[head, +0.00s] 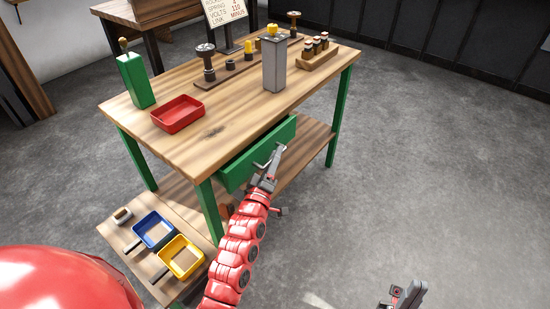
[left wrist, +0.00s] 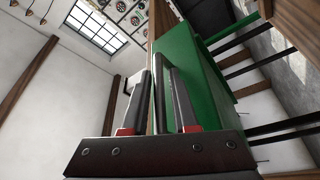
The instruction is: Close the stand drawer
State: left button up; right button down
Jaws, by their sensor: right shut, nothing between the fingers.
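The stand drawer (head: 236,174) has a green front and sits under the wooden tabletop of the green-legged stand. Its front juts out a little past the tabletop edge, so it stands partly open. A grey bar handle (head: 262,165) is on the front; it also shows in the left wrist view (left wrist: 159,78), beside the green drawer front (left wrist: 194,67). My left gripper (head: 274,160) is at the handle. In the left wrist view its fingers stand apart, one on each side of the handle bar; firm contact is not clear. My right gripper (head: 404,293) is low at the right, shut, empty and away from the stand.
On the tabletop (head: 215,130) stand a red tray (head: 178,113), a green box (head: 136,80), a grey block (head: 274,65) and several dynamo parts. Blue (head: 154,231) and yellow (head: 180,258) bins lie on a low shelf at left. The floor at right is clear.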

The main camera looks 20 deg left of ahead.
pick_arm(q)
grip_shut()
dwell(1.5)
